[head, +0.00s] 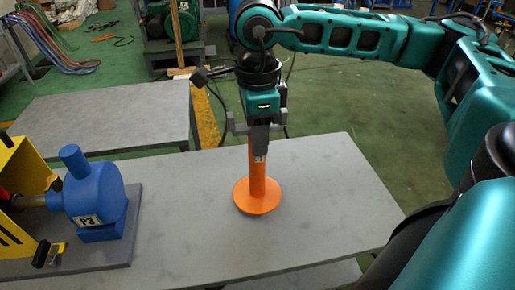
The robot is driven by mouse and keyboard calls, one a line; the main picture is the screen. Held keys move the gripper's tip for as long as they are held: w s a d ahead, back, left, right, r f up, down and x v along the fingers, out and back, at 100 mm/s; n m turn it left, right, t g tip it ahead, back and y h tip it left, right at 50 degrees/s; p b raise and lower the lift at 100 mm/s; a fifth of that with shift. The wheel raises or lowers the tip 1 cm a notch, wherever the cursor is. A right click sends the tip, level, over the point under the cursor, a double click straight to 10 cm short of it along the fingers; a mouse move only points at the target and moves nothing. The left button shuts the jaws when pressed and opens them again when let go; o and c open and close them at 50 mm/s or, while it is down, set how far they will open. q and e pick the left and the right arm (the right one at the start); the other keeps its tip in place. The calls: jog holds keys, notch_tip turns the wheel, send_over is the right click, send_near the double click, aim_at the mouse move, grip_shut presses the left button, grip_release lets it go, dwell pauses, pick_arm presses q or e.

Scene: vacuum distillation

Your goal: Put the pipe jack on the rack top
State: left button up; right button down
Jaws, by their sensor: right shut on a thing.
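The orange pipe jack (257,190) has a round flat base and an upright post. It stands upright over the grey table or rack top; I cannot tell whether its base touches the surface. My right gripper (259,150) reaches down from above and is shut on the jack's upper post, hiding the jack's top. The grey rack top (330,190) spreads under and around the jack. My left gripper is not in view.
A blue pump (97,200) marked P3 sits on a plate at the left, beside a yellow guard (20,185). Another grey table (110,115) stands behind. The grey surface right of the jack is clear. Green machinery (172,22) stands at the back.

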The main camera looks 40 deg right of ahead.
jog(key=shift+f, duration=1.75)
jog(key=shift+f+b, duration=0.2)
jog(key=shift+b, duration=0.15)
jog(key=c, duration=0.7)
grip_release()
jog(key=shift+c, duration=0.2)
jog(key=shift+r, duration=0.1)
notch_tip(320, 180, up, 12)
jog(key=shift+r+p, duration=0.1)
jog(key=shift+p, duration=0.5)
